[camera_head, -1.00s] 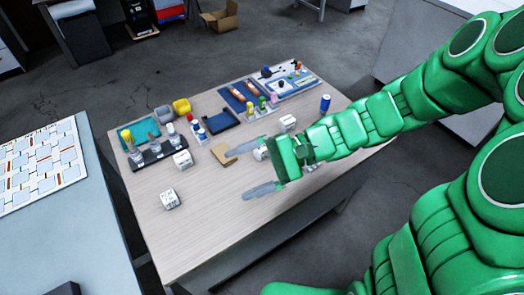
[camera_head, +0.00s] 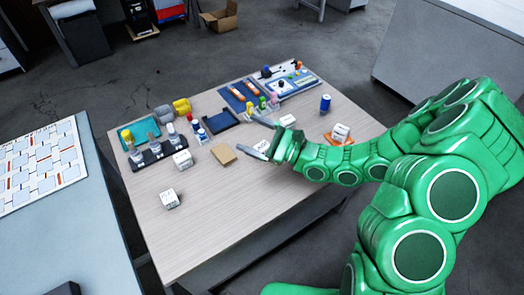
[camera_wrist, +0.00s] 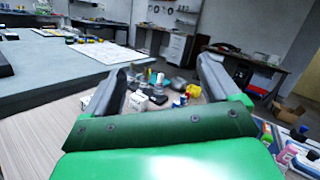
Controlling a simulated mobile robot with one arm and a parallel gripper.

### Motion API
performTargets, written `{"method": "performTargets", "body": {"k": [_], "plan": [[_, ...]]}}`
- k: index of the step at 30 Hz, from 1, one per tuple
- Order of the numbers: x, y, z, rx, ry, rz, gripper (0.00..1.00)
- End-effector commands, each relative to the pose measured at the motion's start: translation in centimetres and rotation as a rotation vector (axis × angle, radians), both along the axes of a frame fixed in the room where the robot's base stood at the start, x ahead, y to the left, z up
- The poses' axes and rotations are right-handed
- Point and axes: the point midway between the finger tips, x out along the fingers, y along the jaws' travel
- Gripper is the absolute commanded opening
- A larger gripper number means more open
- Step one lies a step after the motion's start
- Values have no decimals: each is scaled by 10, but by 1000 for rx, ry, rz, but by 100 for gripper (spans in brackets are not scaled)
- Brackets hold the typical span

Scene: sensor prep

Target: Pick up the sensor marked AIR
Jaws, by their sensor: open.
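Several white box-shaped sensors with dark lettering stand on the wooden table; the lettering is too small to read, so I cannot tell which is marked AIR. One white sensor (camera_head: 170,199) is at the front left, another white sensor (camera_head: 182,159) is by the dark rack, and another white sensor (camera_head: 287,121) is behind my gripper. A white sensor (camera_head: 341,132) sits at an orange piece on the right. My gripper (camera_head: 257,137) is open and empty over the table, its fingers pointing left. In the wrist view my gripper (camera_wrist: 163,77) shows nothing between its fingertips but distant tabletop items.
A tan block (camera_head: 223,154) lies left of my gripper. A dark rack (camera_head: 155,155) with bottles, a yellow container (camera_head: 181,106), trays and a blue can (camera_head: 325,103) stand around the table (camera_head: 225,215). The table's front middle is clear.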

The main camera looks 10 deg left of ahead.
Motion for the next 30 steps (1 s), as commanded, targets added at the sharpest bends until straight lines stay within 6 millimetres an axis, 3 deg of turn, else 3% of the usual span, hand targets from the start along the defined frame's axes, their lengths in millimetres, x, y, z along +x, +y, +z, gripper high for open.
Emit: {"method": "performTargets", "body": {"k": [9,18,24,30], "plan": [[47,-20,-78,8,200,-221,89],[70,-47,-155,-21,365,-404,89],[74,-56,-180,-35,414,-457,89],[77,-53,-182,-38,417,-462,89]]}}
